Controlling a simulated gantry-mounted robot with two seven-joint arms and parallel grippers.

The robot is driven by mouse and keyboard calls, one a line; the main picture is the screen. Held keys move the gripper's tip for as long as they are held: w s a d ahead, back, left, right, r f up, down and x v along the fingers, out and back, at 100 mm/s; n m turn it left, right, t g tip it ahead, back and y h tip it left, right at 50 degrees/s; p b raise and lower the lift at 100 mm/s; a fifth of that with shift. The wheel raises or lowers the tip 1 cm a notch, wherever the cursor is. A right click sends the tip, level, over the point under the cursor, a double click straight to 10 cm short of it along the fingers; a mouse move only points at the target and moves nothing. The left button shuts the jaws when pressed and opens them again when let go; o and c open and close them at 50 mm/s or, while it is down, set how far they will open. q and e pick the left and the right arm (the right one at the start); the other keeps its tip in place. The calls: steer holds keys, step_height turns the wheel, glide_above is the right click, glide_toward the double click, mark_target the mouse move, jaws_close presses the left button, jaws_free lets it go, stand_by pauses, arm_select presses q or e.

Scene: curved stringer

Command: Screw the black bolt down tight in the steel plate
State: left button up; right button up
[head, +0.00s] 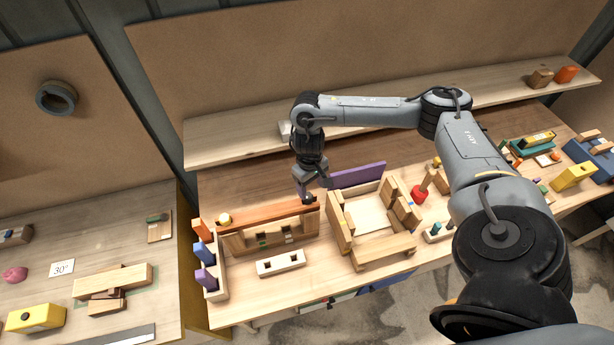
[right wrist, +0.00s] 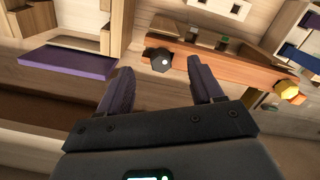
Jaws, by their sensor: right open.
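The black bolt (right wrist: 158,59) shows in the right wrist view as a dark head with a bright spot in its middle. It sits at one end of an orange-brown bar (right wrist: 230,66). My right gripper (right wrist: 160,80) is open, its two dark fingers apart and the bolt head showing between and just beyond their tips. I cannot tell how far the bolt stands out. In the head view my right gripper (head: 308,197) points down over the right end of the bar (head: 262,213). I cannot make out a steel plate around the bolt. My left gripper is not in view.
A yellow knob (head: 223,219) stands at the bar's left end. A purple board (head: 358,174) and a wooden box frame (head: 368,215) stand close on the right. A pale block with holes (head: 280,263) lies in front. A rack of coloured blocks (head: 212,285) is at left.

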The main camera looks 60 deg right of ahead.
step_height(320, 180, up, 2)
steer(key=w+d, duration=0.1)
steer(key=w, duration=0.1)
steer(key=b, duration=0.3)
glide_above(308, 196)
steer(key=shift+t, duration=0.3)
step_height(308, 196, down, 5)
steer(key=shift+f, duration=0.1)
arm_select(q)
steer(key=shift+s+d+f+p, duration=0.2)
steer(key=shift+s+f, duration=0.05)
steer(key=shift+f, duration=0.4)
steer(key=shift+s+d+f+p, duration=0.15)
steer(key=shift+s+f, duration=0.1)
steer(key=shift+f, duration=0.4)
arm_select(e)
steer(key=shift+f, duration=2.5)
